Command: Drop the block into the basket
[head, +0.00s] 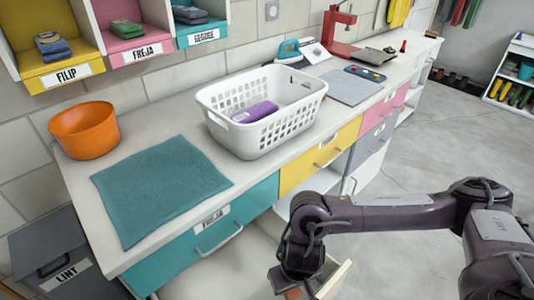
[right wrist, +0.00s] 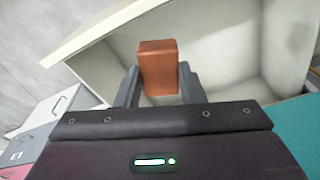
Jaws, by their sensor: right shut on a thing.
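An orange-brown block (right wrist: 158,62) is held upright between the fingers of my right gripper (right wrist: 158,88) in the right wrist view. In the head view my right gripper (head: 296,278) is low at the bottom, in front of the counter, with a bit of the block (head: 292,293) showing below it. The white basket (head: 232,133) stands on the counter, up and to the left of the gripper and well apart from it. A purple folded cloth (head: 255,112) lies in the basket. My left gripper is not in view.
An open cream drawer (right wrist: 215,50) lies behind and around the block in the right wrist view. On the counter are a teal mat (head: 160,185), an orange bowl (head: 85,130) and a blue iron (head: 289,50). Drawer fronts with handles line the counter's front.

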